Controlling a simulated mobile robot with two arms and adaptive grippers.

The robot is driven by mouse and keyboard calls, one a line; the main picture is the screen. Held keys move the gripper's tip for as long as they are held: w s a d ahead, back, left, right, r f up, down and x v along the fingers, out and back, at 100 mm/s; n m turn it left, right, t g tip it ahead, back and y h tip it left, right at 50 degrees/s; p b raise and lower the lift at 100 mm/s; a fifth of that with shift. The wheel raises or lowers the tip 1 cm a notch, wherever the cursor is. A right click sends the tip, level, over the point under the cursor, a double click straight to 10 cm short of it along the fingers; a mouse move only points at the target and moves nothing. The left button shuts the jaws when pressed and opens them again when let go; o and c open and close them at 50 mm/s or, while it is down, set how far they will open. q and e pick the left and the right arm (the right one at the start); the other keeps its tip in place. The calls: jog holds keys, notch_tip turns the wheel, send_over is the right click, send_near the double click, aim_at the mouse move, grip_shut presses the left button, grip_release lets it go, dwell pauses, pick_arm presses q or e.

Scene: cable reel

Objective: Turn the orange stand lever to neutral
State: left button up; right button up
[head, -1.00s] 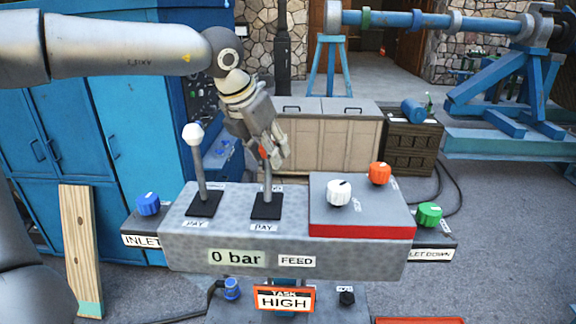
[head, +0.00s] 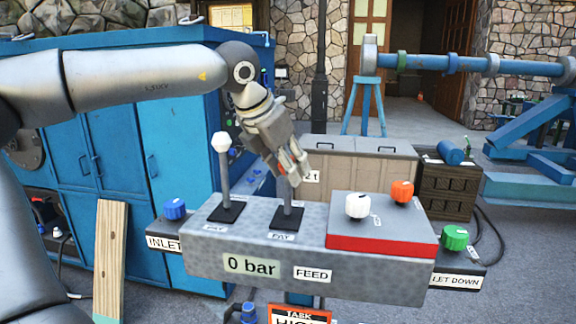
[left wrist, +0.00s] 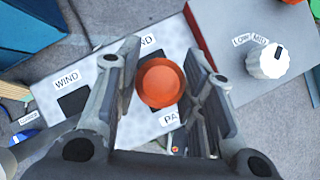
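The orange stand lever stands on the grey control panel (head: 200,262), its grey stem (head: 287,200) rising nearly upright from a black plate between a rear label and a front PAY label. Its round orange knob (left wrist: 161,83) shows clearly in the left wrist view; in the head view my fingers mostly cover it. My left gripper (head: 296,172) reaches down over the knob. Its two fingers (left wrist: 165,75) are apart on either side of the knob; whether they touch it I cannot tell. My right gripper is not in view.
A white-knobbed lever (head: 221,143) stands just left of the orange one. Right of it, a raised red-edged box (head: 375,240) carries white (head: 358,205) and orange (head: 402,191) dials. Blue (head: 175,208) and green (head: 455,237) knobs flank the panel. A blue cabinet (head: 165,150) stands behind left.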

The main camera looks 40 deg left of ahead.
pick_arm(q)
jog(key=o, duration=0.4)
jog(key=shift+s+d+r, duration=0.1)
jog(key=shift+d, duration=0.1)
jog(key=shift+a, duration=0.15)
jog(key=shift+r, duration=0.1)
jog(key=v, duration=1.1)
jog(key=shift+s+r, duration=0.3)
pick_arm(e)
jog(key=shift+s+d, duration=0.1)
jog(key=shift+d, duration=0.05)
